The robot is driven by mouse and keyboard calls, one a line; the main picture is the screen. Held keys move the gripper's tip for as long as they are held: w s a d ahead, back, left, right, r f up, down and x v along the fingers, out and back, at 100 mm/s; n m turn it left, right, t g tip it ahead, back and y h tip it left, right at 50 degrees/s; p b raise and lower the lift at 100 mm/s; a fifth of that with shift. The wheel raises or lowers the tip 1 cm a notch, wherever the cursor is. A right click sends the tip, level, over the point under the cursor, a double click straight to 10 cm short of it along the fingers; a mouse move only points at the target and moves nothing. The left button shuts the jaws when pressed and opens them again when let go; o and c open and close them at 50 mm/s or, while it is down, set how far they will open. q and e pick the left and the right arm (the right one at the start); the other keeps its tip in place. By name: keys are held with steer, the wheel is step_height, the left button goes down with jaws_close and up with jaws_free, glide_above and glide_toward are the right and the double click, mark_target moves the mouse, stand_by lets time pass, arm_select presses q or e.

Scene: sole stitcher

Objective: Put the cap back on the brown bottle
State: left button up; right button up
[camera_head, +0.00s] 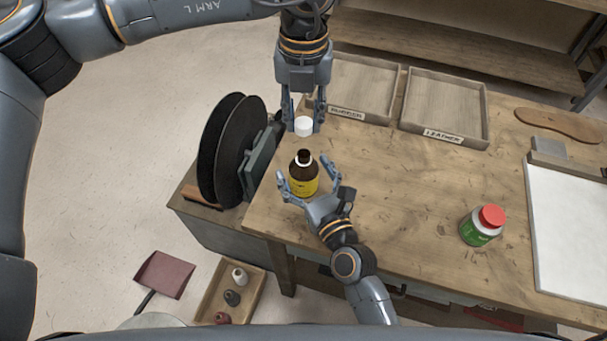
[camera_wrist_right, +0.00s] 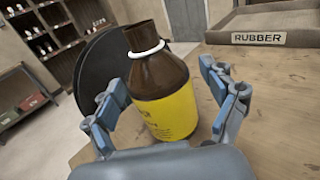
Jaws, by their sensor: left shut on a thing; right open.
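The brown bottle (camera_head: 303,182) with a yellow label stands upright and uncapped on the wooden table, near its left edge. It also shows in the right wrist view (camera_wrist_right: 163,90), with a white ring around its neck. The white cap (camera_head: 303,126) is held between the fingertips of my left gripper (camera_head: 303,124), which points down from above. The cap is apart from the bottle and appears above its open neck. My right gripper (camera_head: 308,183) is open, with its fingers on either side of the bottle. The right wrist view (camera_wrist_right: 166,100) shows gaps between these fingers and the bottle.
Trays labelled RUBBER (camera_head: 363,82) and LEATHER (camera_head: 444,102) lie behind. A green jar with a red lid (camera_head: 483,225) stands to the right, near a white board (camera_head: 568,232). Black discs (camera_head: 231,150) stand at the left. The middle of the table (camera_head: 400,190) is clear.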

arm_select(q)
steer(key=shift+s, duration=0.1)
arm_select(e)
jaws_close()
arm_select(q)
steer(key=shift+f, duration=2.5)
steer(key=shift+f, duration=0.1)
steer(key=shift+f, duration=0.75)
steer(key=shift+f, duration=0.6)
